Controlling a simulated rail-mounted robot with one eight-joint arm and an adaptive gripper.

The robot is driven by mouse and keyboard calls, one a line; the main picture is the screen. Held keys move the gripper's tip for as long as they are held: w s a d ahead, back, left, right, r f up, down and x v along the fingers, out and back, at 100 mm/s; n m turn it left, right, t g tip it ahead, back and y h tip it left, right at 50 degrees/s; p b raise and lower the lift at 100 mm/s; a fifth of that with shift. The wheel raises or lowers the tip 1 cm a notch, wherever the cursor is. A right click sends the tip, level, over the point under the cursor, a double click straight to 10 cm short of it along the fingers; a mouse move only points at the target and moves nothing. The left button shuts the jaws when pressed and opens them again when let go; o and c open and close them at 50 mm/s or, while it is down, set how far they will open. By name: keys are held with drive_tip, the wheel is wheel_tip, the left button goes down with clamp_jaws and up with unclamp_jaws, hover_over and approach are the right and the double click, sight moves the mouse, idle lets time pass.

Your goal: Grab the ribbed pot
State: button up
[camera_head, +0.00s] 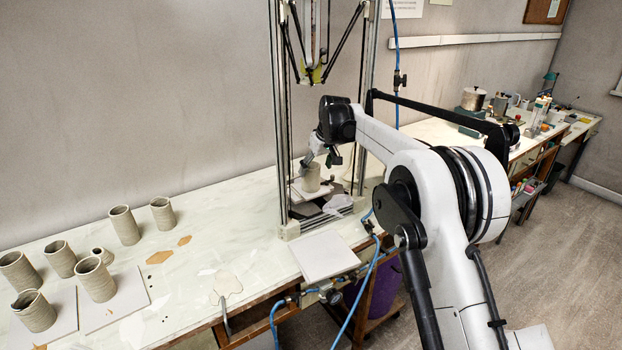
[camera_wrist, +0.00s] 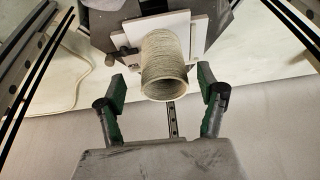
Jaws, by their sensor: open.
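The ribbed pot (camera_head: 311,177) is a grey-beige clay cylinder with horizontal ridges. It stands on a white square tile (camera_head: 300,193) inside the delta printer frame. In the wrist view the ribbed pot (camera_wrist: 165,62) is in the upper middle, its open mouth towards the camera. My gripper (camera_head: 322,156) is just above and beside the pot in the head view. In the wrist view my gripper (camera_wrist: 162,84) is open, with one green-padded finger at each side of the pot. Gaps show between both fingers and the pot, and nothing is held.
Upright posts of the printer frame (camera_head: 280,120) stand around the pot, with the print head (camera_head: 314,74) above. Several similar pots (camera_head: 124,225) stand at the left of the bench. An empty white tile (camera_head: 324,255) lies in front of the frame. Tools and pots (camera_head: 474,98) crowd the far right bench.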

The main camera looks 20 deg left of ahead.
drive_tip(key=a+f, duration=0.1)
drive_tip(key=w+a+f+p, duration=0.1)
drive_tip(key=f, duration=0.1)
drive_tip(key=shift+w+a+f, duration=0.2)
drive_tip(key=shift+f, duration=0.4)
drive_tip(key=shift+c, duration=0.2)
drive_tip(key=c, duration=1.3)
drive_tip(key=shift+o, duration=0.2)
